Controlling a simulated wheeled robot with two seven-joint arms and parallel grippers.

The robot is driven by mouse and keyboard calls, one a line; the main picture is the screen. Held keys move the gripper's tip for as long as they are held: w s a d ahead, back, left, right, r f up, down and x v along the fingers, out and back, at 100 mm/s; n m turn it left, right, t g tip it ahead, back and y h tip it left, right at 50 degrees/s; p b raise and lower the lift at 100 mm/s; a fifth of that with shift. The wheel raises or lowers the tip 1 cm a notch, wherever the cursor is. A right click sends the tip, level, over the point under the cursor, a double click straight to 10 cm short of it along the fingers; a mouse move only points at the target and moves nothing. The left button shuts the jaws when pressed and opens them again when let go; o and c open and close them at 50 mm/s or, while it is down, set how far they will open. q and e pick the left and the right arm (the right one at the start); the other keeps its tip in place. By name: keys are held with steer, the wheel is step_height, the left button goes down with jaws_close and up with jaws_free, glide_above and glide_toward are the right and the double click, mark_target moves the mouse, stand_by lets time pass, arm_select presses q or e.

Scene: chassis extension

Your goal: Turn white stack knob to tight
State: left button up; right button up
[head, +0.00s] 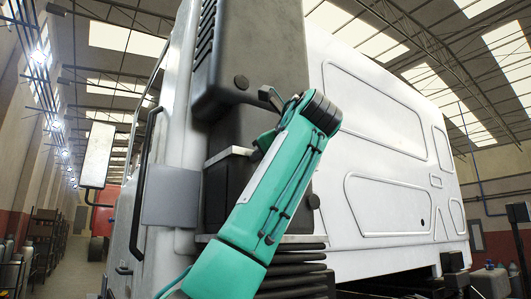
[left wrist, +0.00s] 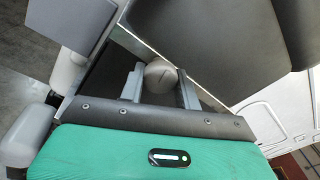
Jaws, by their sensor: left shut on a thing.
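The stack (head: 262,50) is a tall dark housing on the side of a white truck cab (head: 372,125). In the left wrist view, a round grey-beige knob (left wrist: 160,76) with a thin dark line on its face sits between my gripper's two fingers. My left gripper (left wrist: 158,88) is shut on this knob, with one finger on each side. In the head view, my left gripper (head: 268,98) reaches up to the stack, and a grey finger shows beside the teal arm. The gripped knob is hidden there. My right gripper is not in view.
A grey panel (head: 171,196) and a mirror (head: 98,155) stand at the left. Shelves (head: 42,235) line the left wall.

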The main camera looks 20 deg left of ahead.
arm_select(q)
steer(key=shift+w+f+m, duration=0.1)
steer(key=shift+f+m, duration=0.15)
steer(key=shift+m, duration=0.05)
steer(key=o, duration=1)
steer(key=shift+c, duration=0.2)
steer(key=shift+r, duration=0.1)
steer(key=b+v, duration=0.4)
steer(key=v, duration=1)
